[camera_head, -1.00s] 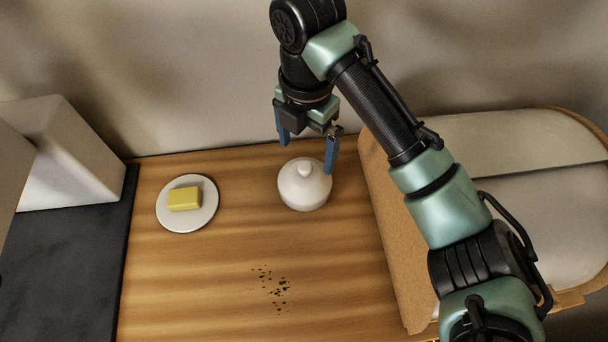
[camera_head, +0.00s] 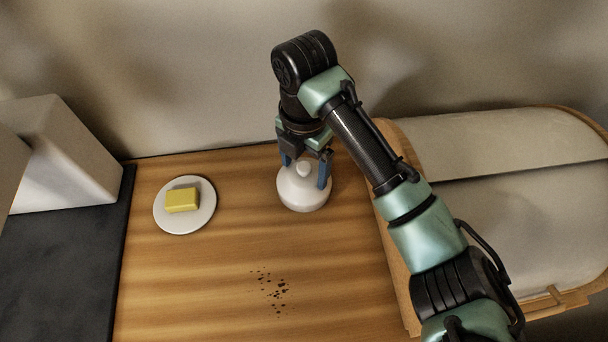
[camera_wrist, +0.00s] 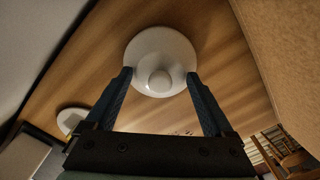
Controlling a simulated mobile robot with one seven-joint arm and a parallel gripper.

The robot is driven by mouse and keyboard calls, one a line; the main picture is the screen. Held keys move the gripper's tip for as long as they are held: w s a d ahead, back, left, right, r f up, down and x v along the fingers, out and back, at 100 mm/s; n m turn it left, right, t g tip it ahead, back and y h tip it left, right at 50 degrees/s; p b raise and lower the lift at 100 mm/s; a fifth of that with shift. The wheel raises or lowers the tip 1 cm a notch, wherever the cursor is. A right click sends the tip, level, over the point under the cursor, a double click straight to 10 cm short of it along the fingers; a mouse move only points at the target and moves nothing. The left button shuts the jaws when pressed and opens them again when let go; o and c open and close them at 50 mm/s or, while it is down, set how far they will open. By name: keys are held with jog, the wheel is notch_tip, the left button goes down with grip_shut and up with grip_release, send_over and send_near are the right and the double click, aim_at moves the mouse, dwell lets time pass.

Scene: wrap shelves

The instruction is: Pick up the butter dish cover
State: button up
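The butter dish cover (camera_head: 302,194) is a white dome with a round knob on top. It stands on the wooden counter, below my gripper (camera_head: 306,172). My gripper is open, with one blue finger on each side of the knob. In the wrist view the cover (camera_wrist: 160,60) lies just past the fingertips, its knob centred between them, and the gripper (camera_wrist: 159,75) shows a wide gap. I cannot tell whether the fingers touch the dome. A white plate (camera_head: 206,215) with a yellow block of butter (camera_head: 182,200) sits to the left, apart from the cover.
A wooden bread box (camera_head: 395,270) with a pale lid stands close on the right. A wall (camera_head: 200,70) runs behind the counter. A dark slab (camera_head: 60,260) and a pale box (camera_head: 70,155) are at the left. Dark crumbs (camera_head: 275,290) lie on the otherwise clear front counter.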

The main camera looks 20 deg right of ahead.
jog(key=shift+s+f, duration=0.1)
jog(key=shift+s, duration=0.05)
jog(key=c, duration=0.8)
jog(key=shift+c, duration=0.2)
